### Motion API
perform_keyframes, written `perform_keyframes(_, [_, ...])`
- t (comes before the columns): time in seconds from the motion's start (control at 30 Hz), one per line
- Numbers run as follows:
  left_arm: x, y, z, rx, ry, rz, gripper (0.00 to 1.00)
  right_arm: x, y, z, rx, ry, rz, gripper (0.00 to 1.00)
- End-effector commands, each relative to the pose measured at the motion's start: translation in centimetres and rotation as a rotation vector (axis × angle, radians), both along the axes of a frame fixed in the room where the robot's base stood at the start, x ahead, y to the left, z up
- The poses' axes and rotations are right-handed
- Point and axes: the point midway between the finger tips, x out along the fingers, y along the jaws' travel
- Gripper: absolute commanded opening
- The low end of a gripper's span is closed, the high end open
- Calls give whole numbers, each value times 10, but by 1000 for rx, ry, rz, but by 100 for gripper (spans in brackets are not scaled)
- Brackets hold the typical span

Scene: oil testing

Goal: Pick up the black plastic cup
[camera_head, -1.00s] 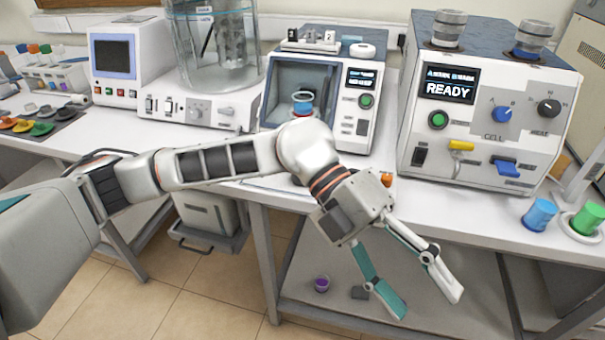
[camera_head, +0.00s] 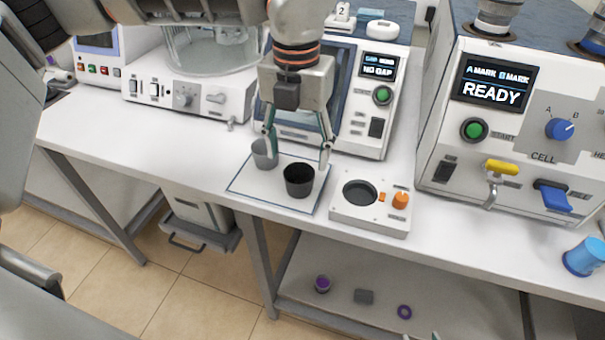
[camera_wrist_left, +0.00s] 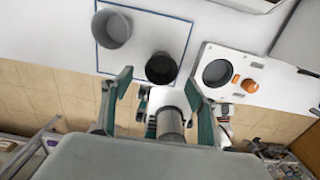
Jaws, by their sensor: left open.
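The black plastic cup (camera_head: 299,182) stands upright on a white mat with a blue outline (camera_head: 245,189) near the bench's front edge. A grey cup (camera_head: 265,157) stands to its left and a little behind. My left gripper (camera_head: 297,156) points down with its fingers spread, open and empty. In the head view its fingertips show behind the black cup, one near the grey cup. In the left wrist view the black cup (camera_wrist_left: 161,69) appears between the open fingertips (camera_wrist_left: 158,78), slightly beyond them. I cannot tell the exact height gap.
A white block with a round well (camera_head: 360,194) and an orange knob (camera_head: 400,200) sits right of the mat. A tester reading NO GAP (camera_head: 390,127) stands behind. The READY machine (camera_head: 470,130) is farther right. A blue cup (camera_head: 585,257) stands at the far right.

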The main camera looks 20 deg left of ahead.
Motion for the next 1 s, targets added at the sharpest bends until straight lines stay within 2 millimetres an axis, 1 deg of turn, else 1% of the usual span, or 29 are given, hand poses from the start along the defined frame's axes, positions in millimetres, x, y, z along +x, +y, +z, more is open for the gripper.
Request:
perform_keyframes(0.03, [-1,0,-8,0,5,-1,59,-6,1,-5,-1,12,1,40])
perform_keyframes(0.13, [-1,0,-15,-1,4,-2,59,-8,2,-7,0,18,4,40])
perform_keyframes(0.27, [0,-1,-25,-1,5,-1,59,-6,2,-5,0,12,4,40])
perform_keyframes(0.53, [1,-2,-62,-2,5,-2,59,0,2,-1,1,1,3,40])
perform_keyframes(0.6, [1,-2,-66,-2,4,-2,59,0,2,-1,1,1,3,40])
perform_keyframes(0.77, [1,-2,-66,-2,3,-2,59,0,1,-1,0,0,1,40])
perform_keyframes(0.8, [1,-2,-66,-2,3,-2,56,0,1,-1,0,0,1,40])
perform_keyframes(0.87, [1,-2,-66,-2,3,-2,41,1,1,-1,0,0,1,40])
perform_keyframes(0.9, [1,-2,-66,-2,3,-2,30,1,1,-1,0,0,1,40])
perform_keyframes(0.93, [1,-2,-65,-2,3,-2,22,1,1,-1,0,0,1,40])
perform_keyframes(1.0, [1,-2,-66,-2,3,-2,21,1,1,-1,0,0,1,40])
